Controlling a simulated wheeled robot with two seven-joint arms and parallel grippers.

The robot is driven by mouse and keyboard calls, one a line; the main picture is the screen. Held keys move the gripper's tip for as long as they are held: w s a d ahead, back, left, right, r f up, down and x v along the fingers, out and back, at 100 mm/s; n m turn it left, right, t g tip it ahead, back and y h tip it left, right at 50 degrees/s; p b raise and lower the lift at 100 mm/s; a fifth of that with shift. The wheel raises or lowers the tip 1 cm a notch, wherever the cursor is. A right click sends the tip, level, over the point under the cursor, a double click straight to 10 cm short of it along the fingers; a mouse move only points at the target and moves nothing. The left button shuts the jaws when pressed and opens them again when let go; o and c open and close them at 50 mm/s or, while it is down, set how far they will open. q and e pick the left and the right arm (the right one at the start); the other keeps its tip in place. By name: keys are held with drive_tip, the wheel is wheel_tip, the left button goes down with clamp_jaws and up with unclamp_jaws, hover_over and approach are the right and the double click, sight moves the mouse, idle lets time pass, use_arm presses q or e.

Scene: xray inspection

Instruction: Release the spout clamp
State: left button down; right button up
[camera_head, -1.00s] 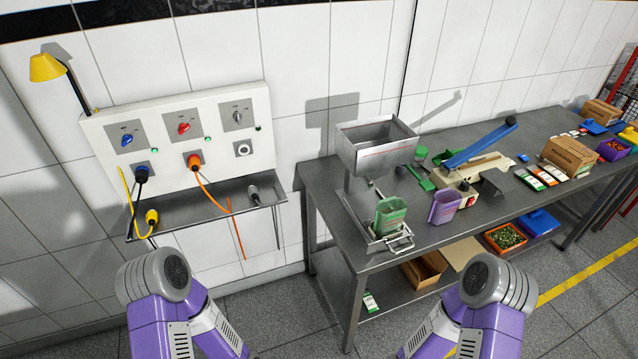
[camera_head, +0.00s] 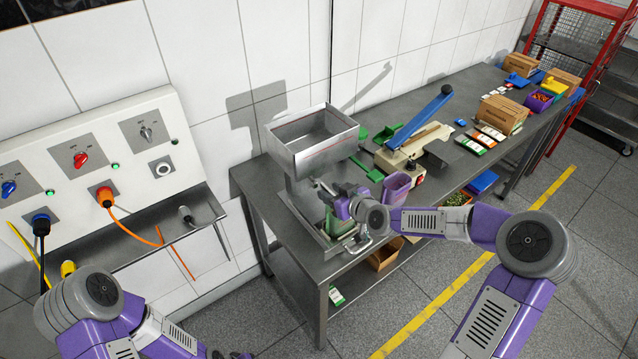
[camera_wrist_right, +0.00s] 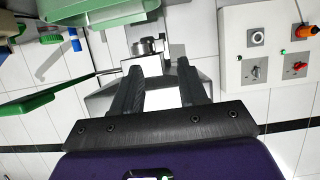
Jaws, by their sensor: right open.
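The steel hopper (camera_head: 310,142) stands on a frame at the near left end of the steel bench. My right gripper (camera_head: 324,189) is at its spout, above the green bin (camera_head: 338,226), and hides much of the spout area. In the right wrist view, which is upside down, the open fingers (camera_wrist_right: 158,88) point at a small metal fitting with a round knob, seemingly the spout clamp (camera_wrist_right: 148,46). The fitting shows beyond and between the fingertips; I cannot tell whether they touch it. The green bin shows at the top (camera_wrist_right: 90,10).
A purple bin (camera_head: 396,187) and a sealer with a raised blue lever (camera_head: 418,117) stand right of the hopper. A wall panel (camera_head: 120,150) with cables and a tray is on the left. Cartons (camera_head: 503,114) and seed packets lie farther along the bench (camera_head: 385,112).

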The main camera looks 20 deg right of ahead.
sight(316, 185)
drive_tip(key=x, duration=0.5)
drive_tip(key=shift+w+a+f, duration=0.15)
drive_tip(key=shift+w+f, duration=0.1)
drive_tip(key=shift+w+f, duration=0.1)
drive_tip(key=shift+c, duration=0.4)
clamp_jaws()
